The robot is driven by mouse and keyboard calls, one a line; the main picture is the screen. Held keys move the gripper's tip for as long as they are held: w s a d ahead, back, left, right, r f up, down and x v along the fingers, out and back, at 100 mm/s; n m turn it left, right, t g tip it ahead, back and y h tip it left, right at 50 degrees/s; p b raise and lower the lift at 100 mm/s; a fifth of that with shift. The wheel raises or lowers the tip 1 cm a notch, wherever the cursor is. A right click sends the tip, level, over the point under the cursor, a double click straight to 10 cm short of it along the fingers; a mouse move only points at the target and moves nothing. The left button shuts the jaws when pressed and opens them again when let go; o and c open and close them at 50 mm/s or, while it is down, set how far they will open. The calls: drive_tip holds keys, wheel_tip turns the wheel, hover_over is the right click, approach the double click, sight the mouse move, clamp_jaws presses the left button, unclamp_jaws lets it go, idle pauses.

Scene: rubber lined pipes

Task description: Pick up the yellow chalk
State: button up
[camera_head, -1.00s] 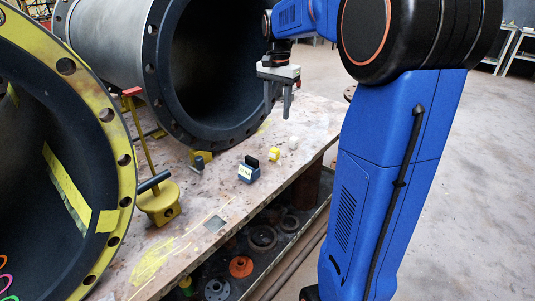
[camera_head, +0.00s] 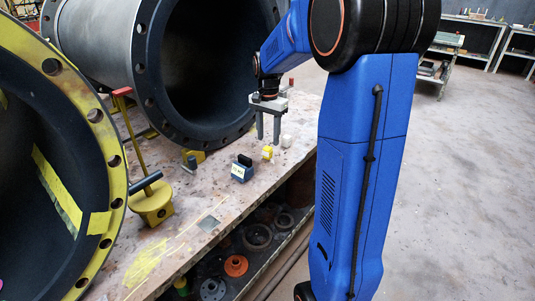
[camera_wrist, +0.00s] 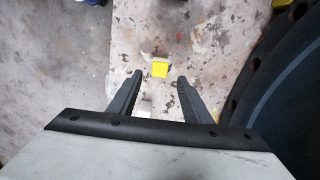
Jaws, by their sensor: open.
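A small yellow block (camera_head: 267,153), likely the yellow chalk, sits on the stained bench top near its right edge. In the wrist view the yellow block (camera_wrist: 160,69) has a pale strip along its far side and lies just ahead of the fingertips, in line with the gap. My gripper (camera_head: 268,139) is open and empty, fingers pointing down, seen just above the yellow block in the head view. A white block (camera_head: 286,141) stands to the right of it. In the wrist view a white block (camera_wrist: 145,107) shows between the fingers, partly hidden by my gripper body.
A large flanged pipe (camera_head: 140,70) rises behind, and a yellow-rimmed pipe (camera_head: 113,190) is at left. A yellow base with a post (camera_head: 152,203) stands between. A lower shelf holds several rings.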

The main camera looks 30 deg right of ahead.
sight(267, 148)
drive_tip(key=shift+s+a+f, duration=0.1)
drive_tip(key=shift+a+f, duration=0.05)
drive_tip(key=shift+f, duration=1.25)
drive_tip(key=shift+s+a+f, duration=0.1)
drive_tip(key=shift+f, duration=1.3)
clamp_jaws()
drive_tip(key=shift+r, duration=0.1)
